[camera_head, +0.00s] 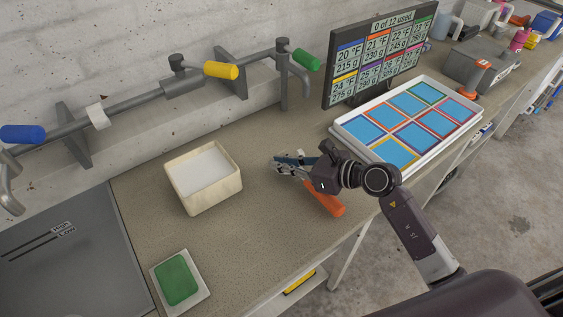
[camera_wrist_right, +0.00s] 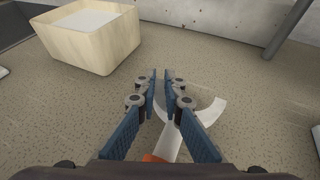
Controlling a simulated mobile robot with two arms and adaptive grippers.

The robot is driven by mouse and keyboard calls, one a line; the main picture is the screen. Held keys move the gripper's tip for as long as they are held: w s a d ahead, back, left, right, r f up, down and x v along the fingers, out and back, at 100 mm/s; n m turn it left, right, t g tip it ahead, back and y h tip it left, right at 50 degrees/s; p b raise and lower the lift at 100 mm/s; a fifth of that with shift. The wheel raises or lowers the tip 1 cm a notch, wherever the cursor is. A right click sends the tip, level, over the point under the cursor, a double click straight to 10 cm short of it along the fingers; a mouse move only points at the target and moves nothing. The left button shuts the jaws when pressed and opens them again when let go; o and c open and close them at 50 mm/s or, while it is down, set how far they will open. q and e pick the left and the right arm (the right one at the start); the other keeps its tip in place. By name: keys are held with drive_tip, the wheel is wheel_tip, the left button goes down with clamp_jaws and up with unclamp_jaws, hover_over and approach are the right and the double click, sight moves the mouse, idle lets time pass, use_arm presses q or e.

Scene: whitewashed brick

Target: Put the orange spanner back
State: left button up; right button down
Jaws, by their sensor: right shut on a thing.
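The orange spanner (camera_head: 327,199) is on the worktop below my right gripper in the head view, its orange handle pointing toward the front edge. Its pale metal open end (camera_wrist_right: 213,112) shows to the right of the fingers in the wrist view, and a bit of orange shows at the bottom. My left gripper is out of view.
A cream box (camera_head: 204,196) with white contents stands left of the gripper. A white tray (camera_head: 339,124) with coloured-edged blue squares lies right, below a display screen (camera_head: 376,55). A green pad (camera_head: 176,279) is front left. A pipe with coloured handles (camera_head: 220,70) runs along the wall.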

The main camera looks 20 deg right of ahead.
drive_tip(key=shift+f+b, duration=0.45)
drive_tip(key=shift+f, duration=0.15)
drive_tip(key=c, duration=2)
unclamp_jaws()
drive_tip(key=shift+o, duration=0.2)
drive_tip(key=v, duration=1.2)
